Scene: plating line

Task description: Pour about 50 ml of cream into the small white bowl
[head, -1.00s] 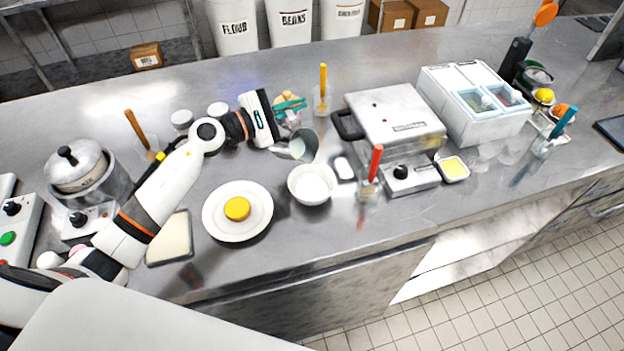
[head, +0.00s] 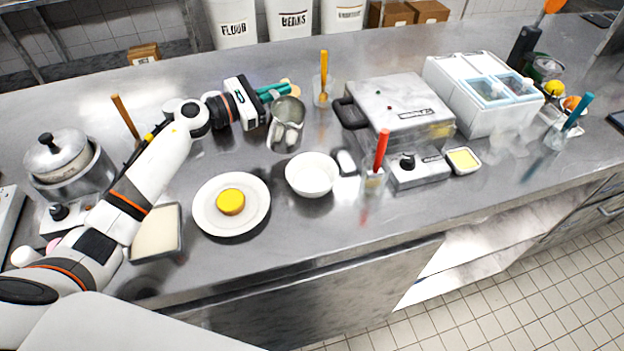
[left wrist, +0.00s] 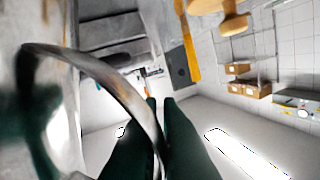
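A metal pitcher (head: 287,112) is roughly upright behind and left of the small white bowl (head: 312,176), apart from it. I cannot tell whether the pitcher touches the counter. My left gripper (head: 274,92) has its green fingers at the pitcher's far side, closed around its handle. In the left wrist view the dark green fingers (left wrist: 160,112) are close together beside a curved metal band (left wrist: 115,80) of the pitcher. The bowl stands upright on the counter; its inside looks white, so I cannot tell how much cream it holds. My right gripper is not in view.
A plate (head: 212,219) with a yellow round item is left of the bowl. A cup with a red-handled tool (head: 381,150) and a press (head: 395,107) stand to the right. A cup with a yellow-handled tool (head: 323,75) is behind. The counter's front strip is clear.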

